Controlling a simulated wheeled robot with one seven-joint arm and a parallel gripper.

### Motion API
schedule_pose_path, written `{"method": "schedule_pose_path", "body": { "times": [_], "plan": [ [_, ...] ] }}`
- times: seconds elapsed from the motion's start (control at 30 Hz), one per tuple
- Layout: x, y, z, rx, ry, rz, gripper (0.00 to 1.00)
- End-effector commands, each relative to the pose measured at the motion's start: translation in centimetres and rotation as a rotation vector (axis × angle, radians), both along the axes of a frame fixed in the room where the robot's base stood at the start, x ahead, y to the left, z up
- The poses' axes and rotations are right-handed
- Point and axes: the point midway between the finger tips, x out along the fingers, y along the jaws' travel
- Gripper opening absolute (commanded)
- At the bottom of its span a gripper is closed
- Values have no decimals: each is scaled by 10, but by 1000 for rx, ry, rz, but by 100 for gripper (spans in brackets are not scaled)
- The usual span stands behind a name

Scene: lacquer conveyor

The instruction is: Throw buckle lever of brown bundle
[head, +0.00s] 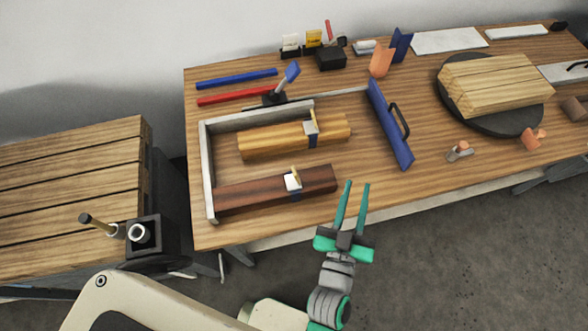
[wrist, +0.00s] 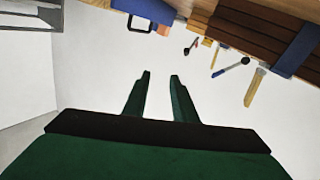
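The brown bundle (head: 250,193) of dark wood slats lies at the front left of the bench, with a dark blue strap around it. A white buckle (head: 293,183) sits on the strap, with a short pale lever (head: 295,170) standing up from it. In the wrist view, the brown bundle (wrist: 232,28) and its strap (wrist: 299,48) are at the top right, and a pale wooden lever (wrist: 255,87) juts out below. My gripper (head: 357,184) is open and empty, right of the bundle near the bench's front edge. Its fingers (wrist: 160,75) are apart and touch nothing.
A yellow bundle (head: 265,141) with its own buckle lies behind the brown one, inside a grey angled frame (head: 208,165). A blue fence with a black handle (head: 387,125) stands to the right. Bare bench lies between the fence and the bundles.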

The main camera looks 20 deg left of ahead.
Motion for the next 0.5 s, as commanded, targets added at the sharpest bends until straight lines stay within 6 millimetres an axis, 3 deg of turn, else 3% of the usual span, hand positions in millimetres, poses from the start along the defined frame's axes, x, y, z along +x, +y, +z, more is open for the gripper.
{"method": "schedule_pose_path", "body": {
  "times": [0.03, 0.2, 0.5],
  "plan": [
    [20, 1, 17, 0, -41, -2, 25],
    [71, -4, 70, 20, -152, -45, 25],
    [133, -13, 174, 161, -344, -160, 25]
  ]
}}
